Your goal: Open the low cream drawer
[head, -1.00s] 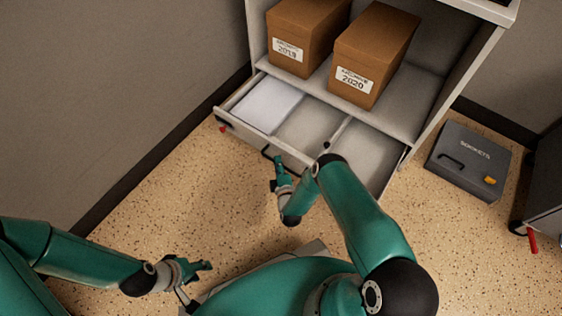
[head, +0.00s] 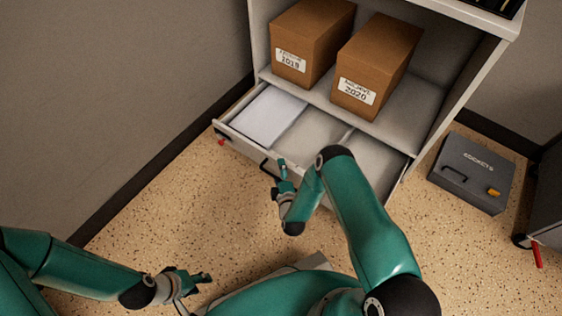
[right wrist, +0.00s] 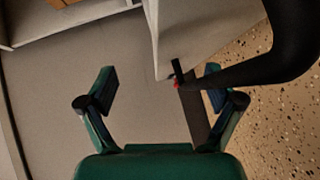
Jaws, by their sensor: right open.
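The low cream drawer (head: 232,132) stands pulled out from the bottom of the cream cabinet (head: 463,95). White paper (head: 262,115) lies in its left compartment; the other visible compartments look empty. My right arm hides part of the drawer front. The dark bar handle (head: 264,168) is on the front and also shows large at the upper right of the right wrist view (right wrist: 285,62). My right gripper (head: 281,180) is open close beside the handle; its two fingers are spread in the right wrist view (right wrist: 165,82). I cannot tell whether it touches the handle. My left gripper (head: 195,281) is over the floor, away from the drawer.
Two brown archive boxes (head: 308,45) (head: 378,62) stand on the shelf above the drawer. A dark grey sockets case (head: 470,175) lies on the floor to the right. A wall (head: 110,90) runs along the left. Speckled floor in front of the drawer is clear.

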